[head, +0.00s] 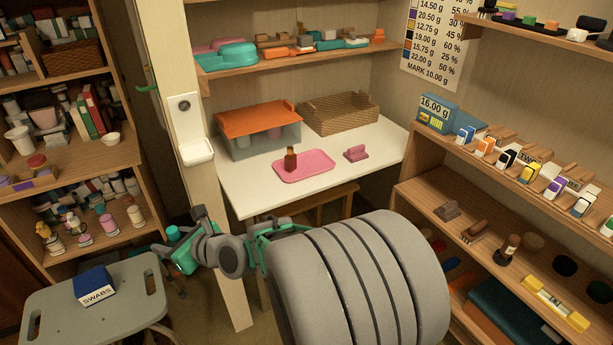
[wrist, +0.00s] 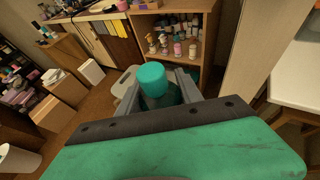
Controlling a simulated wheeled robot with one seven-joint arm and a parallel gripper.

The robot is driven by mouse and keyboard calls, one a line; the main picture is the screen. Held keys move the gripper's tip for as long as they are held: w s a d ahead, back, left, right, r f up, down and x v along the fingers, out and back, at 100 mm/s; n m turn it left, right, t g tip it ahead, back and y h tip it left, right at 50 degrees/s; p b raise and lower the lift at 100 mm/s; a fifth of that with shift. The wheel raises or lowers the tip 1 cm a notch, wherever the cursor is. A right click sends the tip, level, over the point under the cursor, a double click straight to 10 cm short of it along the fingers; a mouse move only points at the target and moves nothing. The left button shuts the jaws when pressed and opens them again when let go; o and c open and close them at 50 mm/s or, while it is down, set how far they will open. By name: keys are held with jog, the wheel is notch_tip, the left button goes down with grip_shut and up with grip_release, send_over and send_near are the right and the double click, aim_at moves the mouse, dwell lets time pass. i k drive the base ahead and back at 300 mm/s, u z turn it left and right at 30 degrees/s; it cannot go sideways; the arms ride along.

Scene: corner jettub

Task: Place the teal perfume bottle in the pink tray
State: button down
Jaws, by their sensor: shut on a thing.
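The teal perfume bottle (wrist: 153,79) is held between the fingers of my gripper (wrist: 162,92), its rounded teal cap toward the wrist camera. Its lower part is mostly hidden by the fingers. In the head view its teal cap (head: 173,233) shows just above my gripper (head: 177,255), at the lower left, near the grey stool. The pink tray (head: 319,168) lies on the white desk, up and to the right of my gripper. A small brown bottle (head: 290,160) stands on the left part of the tray. The tray's right part is bare.
The white desk (head: 250,194) also bears an orange-lidded clear box (head: 260,135), a woven basket (head: 340,112) and a pink block (head: 356,153). A pale post (head: 210,230) stands at its left. A SWABS box (head: 94,286) sits on the stool (head: 50,315).

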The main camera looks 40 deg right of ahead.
aim_at(316, 162)
jog(key=k, duration=1.1)
jog(key=z, duration=0.75)
jog(key=i, duration=0.75)
jog(key=z, duration=0.65)
jog(key=i, duration=0.8)
jog(key=u, duration=0.75)
jog(key=i, duration=0.7)
jog(key=u, duration=0.7)
